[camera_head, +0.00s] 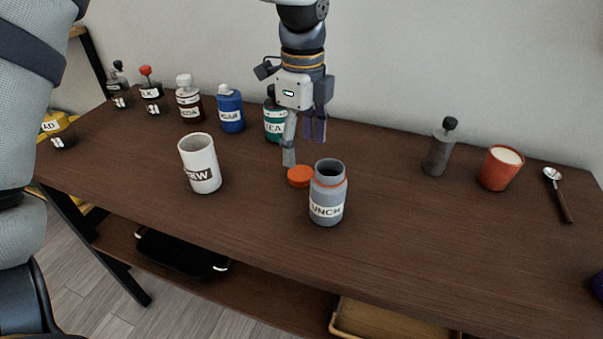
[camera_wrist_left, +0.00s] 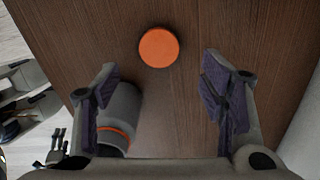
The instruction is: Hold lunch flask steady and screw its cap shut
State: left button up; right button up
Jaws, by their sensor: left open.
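The grey lunch flask (camera_head: 326,192) stands upright and uncapped on the brown table, with an orange ring below its mouth and a white label reading "UNCH". Its orange cap (camera_head: 299,176) lies on the table just behind and left of it. My left gripper (camera_head: 303,148) points down above the table, behind the flask and cap, open with nothing between its fingers. In the left wrist view the cap (camera_wrist_left: 158,47) shows beyond the fingertips, between their lines. The flask (camera_wrist_left: 120,110) is partly hidden behind the left-hand finger there. My right gripper is not in view.
A white mug (camera_head: 200,164) stands left of the flask. Behind are a blue bottle (camera_head: 230,108), a green tea container (camera_head: 275,125) and several other bottles. At right are a grey bottle (camera_head: 439,150), an orange cup (camera_head: 500,168) and a spoon (camera_head: 559,194).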

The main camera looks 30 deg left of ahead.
aim_at(301, 173)
pick_arm(q)
jog(key=shift+f, duration=0.45)
jog(key=shift+f, duration=0.1)
notch_tip(301, 173, down, 5)
jog(key=shift+a, duration=0.1)
jog(key=c, duration=0.8)
